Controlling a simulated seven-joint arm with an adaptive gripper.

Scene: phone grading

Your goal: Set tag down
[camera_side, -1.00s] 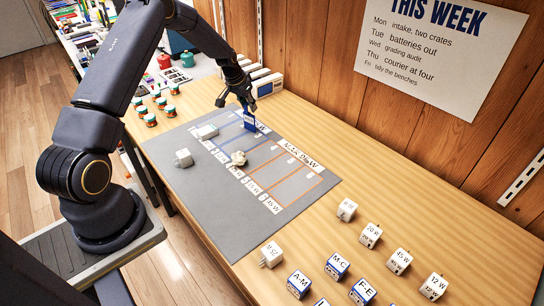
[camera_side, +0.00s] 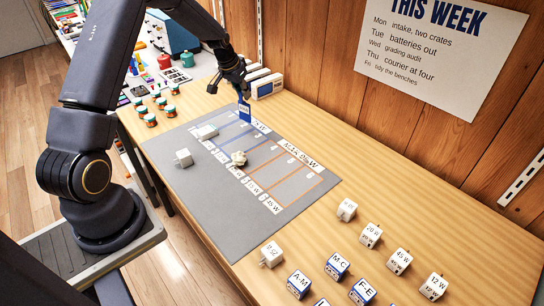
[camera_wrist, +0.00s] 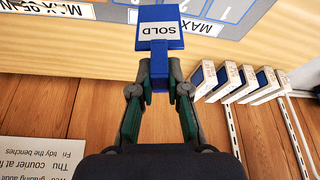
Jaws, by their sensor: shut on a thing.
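A blue tag (camera_side: 245,113) with a white label hangs below my gripper (camera_side: 243,96) at the far edge of the grey mat (camera_side: 205,215). In the wrist view the tag (camera_wrist: 159,14) reads SOLD, upside down, and its blue stem (camera_wrist: 159,65) is pinched between the fingers of my gripper (camera_wrist: 159,88). My gripper is shut on the tag. The tag overlaps the far end of the mat's blue-lined lanes in the side view. I cannot tell whether its lower edge touches the surface.
White plug blocks (camera_side: 184,158) and a crumpled-looking pale piece (camera_side: 239,158) lie on the mat. White-and-blue boxes (camera_side: 268,86) stand in a row behind my gripper, close to the wooden wall. Small jars (camera_side: 150,120) stand at the left. Labelled cubes (camera_side: 337,265) stand at the front right.

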